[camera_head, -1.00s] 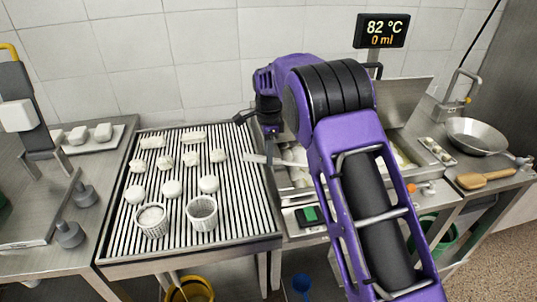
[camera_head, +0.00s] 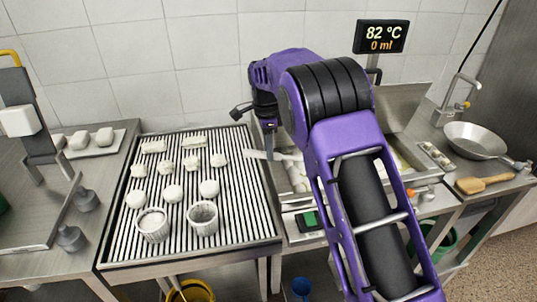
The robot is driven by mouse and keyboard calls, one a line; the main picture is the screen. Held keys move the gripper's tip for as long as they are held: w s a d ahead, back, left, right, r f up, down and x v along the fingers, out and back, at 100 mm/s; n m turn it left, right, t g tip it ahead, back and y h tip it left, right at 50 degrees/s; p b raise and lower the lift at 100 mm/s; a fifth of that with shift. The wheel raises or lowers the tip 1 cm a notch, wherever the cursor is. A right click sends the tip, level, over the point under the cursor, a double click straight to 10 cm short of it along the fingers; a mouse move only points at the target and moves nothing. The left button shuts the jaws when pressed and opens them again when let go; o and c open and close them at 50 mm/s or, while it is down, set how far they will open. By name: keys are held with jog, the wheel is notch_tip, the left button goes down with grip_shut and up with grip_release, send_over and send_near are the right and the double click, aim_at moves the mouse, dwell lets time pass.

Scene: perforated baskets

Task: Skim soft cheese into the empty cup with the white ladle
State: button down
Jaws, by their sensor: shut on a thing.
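My gripper (camera_head: 269,148) points down at the left edge of the vat (camera_head: 297,212), right of the slatted draining table. It is shut on the white ladle (camera_head: 256,154), whose pale flat end sticks out to the left. The ladle's other end is mostly hidden behind my arm. Two perforated cups stand at the front of the table. The left cup (camera_head: 152,226) has white cheese up to its rim. The right cup (camera_head: 203,219) looks hollow and grey inside, so it appears empty. Most of the vat's contents are hidden by my arm.
Several white cheeses (camera_head: 172,193) lie on the slatted table (camera_head: 245,215) behind the cups. A display (camera_head: 382,34) reads 82 °C and 0 ml. A steel pan (camera_head: 474,140) and a wooden brush (camera_head: 484,184) lie at the right. The table's right part is clear.

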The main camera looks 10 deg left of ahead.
notch_tip(320, 180, up, 12)
jog(key=h, duration=0.1)
jog(key=shift+f+t+h, duration=0.2)
jog(key=shift+t+h, duration=0.1)
dwell(0.7)
